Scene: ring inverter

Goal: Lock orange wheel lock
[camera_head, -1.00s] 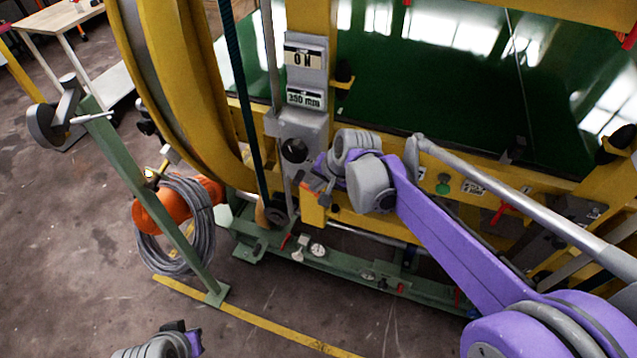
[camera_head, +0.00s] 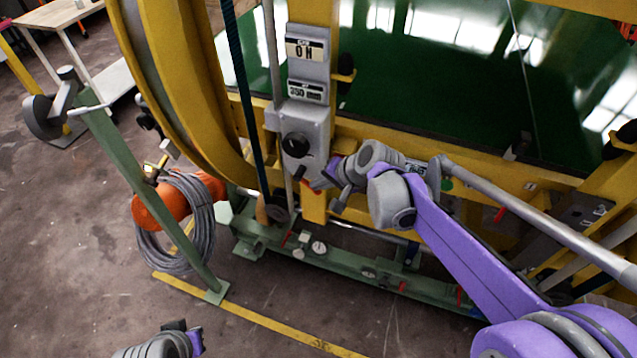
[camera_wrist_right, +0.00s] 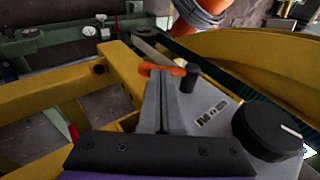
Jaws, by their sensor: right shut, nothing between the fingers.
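A small orange piece (camera_wrist_right: 162,69), which looks like the wheel lock, shows in the right wrist view at the lower end of the grey control box (camera_wrist_right: 215,112), beside a short dark peg (camera_wrist_right: 189,78). In the head view only a reddish-orange bit (camera_head: 316,184) shows below the box, mostly hidden by my right gripper. My right gripper (camera_wrist_right: 164,80) is shut and empty. Its tips are at the orange piece; I cannot tell whether they touch it. It also shows in the head view (camera_head: 322,182). My left gripper (camera_head: 196,340) is low at the bottom edge, its jaws unclear.
The box carries a large black knob (camera_head: 296,145). A big yellow wheel (camera_head: 190,90) stands to its left. A green post (camera_head: 150,185) bears an orange drum (camera_head: 160,208) with grey cable. Yellow frame bars (camera_wrist_right: 60,92) and a grey rod (camera_head: 530,210) are close to my right arm.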

